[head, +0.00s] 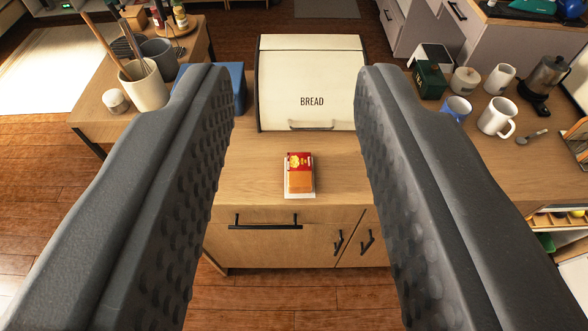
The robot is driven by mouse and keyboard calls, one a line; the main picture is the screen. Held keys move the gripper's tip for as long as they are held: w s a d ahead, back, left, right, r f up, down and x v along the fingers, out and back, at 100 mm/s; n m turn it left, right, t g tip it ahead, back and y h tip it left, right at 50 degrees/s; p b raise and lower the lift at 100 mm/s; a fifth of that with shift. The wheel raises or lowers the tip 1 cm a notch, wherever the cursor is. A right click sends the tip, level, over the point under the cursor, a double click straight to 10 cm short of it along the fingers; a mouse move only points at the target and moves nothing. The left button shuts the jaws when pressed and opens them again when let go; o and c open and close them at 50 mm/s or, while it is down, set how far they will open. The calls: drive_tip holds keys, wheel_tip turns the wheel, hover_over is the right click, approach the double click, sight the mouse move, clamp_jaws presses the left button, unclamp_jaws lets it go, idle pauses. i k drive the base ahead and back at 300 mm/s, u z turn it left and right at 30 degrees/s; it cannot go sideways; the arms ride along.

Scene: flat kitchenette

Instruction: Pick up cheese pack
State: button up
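The cheese pack (300,180) is a small red and orange block. It lies on a thin white base (290,195) on the wooden counter, near the front edge and in front of the bread box. My gripper (292,85) is wide open and empty. Its two dark, studded fingers frame the pack in the picture, one on each side. The fingers look much nearer to the camera than the pack and do not touch it.
A cream bread box (310,75) stands behind the pack. A utensil crock (144,84) and a blue container stand at left. Mugs (496,117), a green box (430,80) and a kettle (545,78) stand at right. Counter beside the pack is clear.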

sight(299, 167)
drive_tip(key=u, duration=0.05)
drive_tip(key=k, duration=0.5)
drive_tip(key=u, duration=1.4)
drive_tip(key=i, duration=1.1)
drive_tip(key=z, duration=1.5)
